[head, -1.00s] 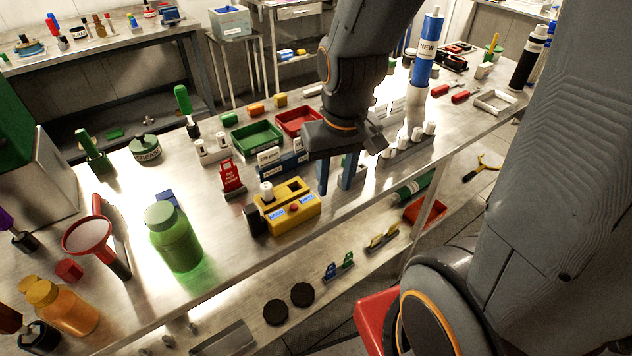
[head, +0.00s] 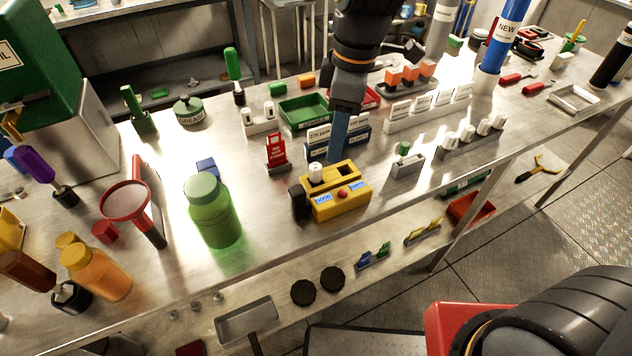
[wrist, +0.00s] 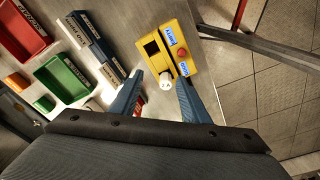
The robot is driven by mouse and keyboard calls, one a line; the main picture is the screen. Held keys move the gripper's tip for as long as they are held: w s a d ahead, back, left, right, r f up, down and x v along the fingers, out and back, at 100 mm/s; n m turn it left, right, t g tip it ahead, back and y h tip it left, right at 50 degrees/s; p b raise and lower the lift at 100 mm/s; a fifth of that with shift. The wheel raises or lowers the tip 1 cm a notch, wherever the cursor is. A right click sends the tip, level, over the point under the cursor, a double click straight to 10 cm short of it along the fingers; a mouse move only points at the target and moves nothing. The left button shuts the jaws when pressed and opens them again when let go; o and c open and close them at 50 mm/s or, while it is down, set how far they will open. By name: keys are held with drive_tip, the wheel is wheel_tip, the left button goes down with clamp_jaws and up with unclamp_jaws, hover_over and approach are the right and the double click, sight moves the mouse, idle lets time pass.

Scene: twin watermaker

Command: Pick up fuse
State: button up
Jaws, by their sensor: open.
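A white cylindrical fuse (head: 316,173) stands upright in the left part of a yellow tester box (head: 352,205) on the metal bench. In the wrist view the fuse (wrist: 166,80) shows end-on at the corner of the yellow tester (wrist: 180,45). My gripper (wrist: 158,86) is open, with its blue fingers on either side of the fuse in that picture and nothing held. In the head view my gripper (head: 339,155) points down just behind the tester, and one finger hides the other. The height gap to the fuse is hard to tell.
A blue labelled rack (head: 350,140) stands close behind the tester and a red tag stand (head: 277,152) to its left. A green bottle (head: 212,210) stands further left. A small grey block with a green-topped piece (head: 405,160) is to the right. The bench's front edge is near.

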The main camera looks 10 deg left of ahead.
sight(315, 166)
drive_tip(key=a+n, duration=0.2)
drive_tip(key=a, duration=0.1)
drive_tip(key=shift+s+a+f+n, duration=0.1)
drive_tip(key=shift+s+a+n, duration=0.05)
drive_tip(key=shift+s+n, duration=0.2)
drive_tip(key=shift+s+a+f+p, duration=0.15)
drive_tip(key=shift+f+p, duration=0.15)
drive_tip(key=shift+f, duration=0.9)
drive_tip(key=shift+s+a+f+p, duration=0.1)
drive_tip(key=shift+f+p, duration=0.25)
drive_tip(key=shift+f, duration=0.8)
drive_tip(key=shift+s+a+f+p, duration=0.15)
drive_tip(key=shift+f+p, duration=0.15)
drive_tip(key=shift+f, duration=0.9)
drive_tip(key=shift+d, duration=0.1)
clamp_jaws()
drive_tip(key=shift+r, duration=0.15)
